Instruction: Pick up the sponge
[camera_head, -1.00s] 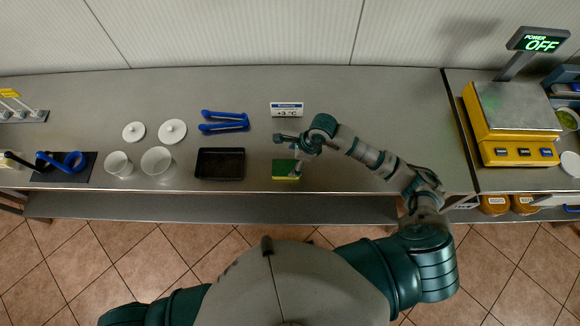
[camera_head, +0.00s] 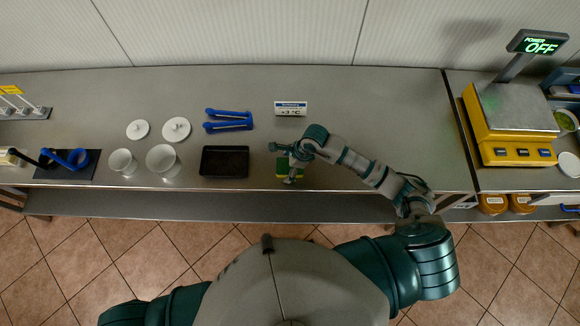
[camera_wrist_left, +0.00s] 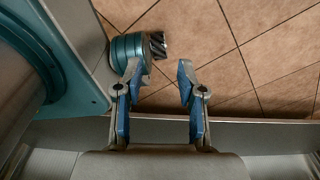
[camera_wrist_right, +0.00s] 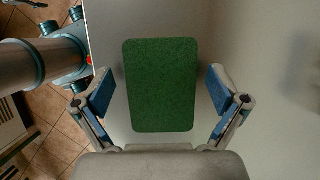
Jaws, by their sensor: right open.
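The sponge (camera_head: 291,171) lies near the front edge of the grey counter, partly hidden under my right gripper (camera_head: 290,165) in the head view. In the right wrist view its green face (camera_wrist_right: 162,85) fills the middle, between the two blue-padded fingers of my right gripper (camera_wrist_right: 165,95). These fingers are open, one on each side of the sponge, with gaps between pads and sponge. My left gripper (camera_wrist_left: 155,82) shows in the left wrist view with its fingers apart and nothing between them, over the tiled floor. It does not show in the head view.
A black tray (camera_head: 224,162) is left of the sponge. Blue tongs (camera_head: 228,120), white lids (camera_head: 176,129), white cups (camera_head: 163,160) and a temperature sign (camera_head: 290,108) stand farther off. A yellow scale (camera_head: 516,120) is at right. The counter right of the sponge is clear.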

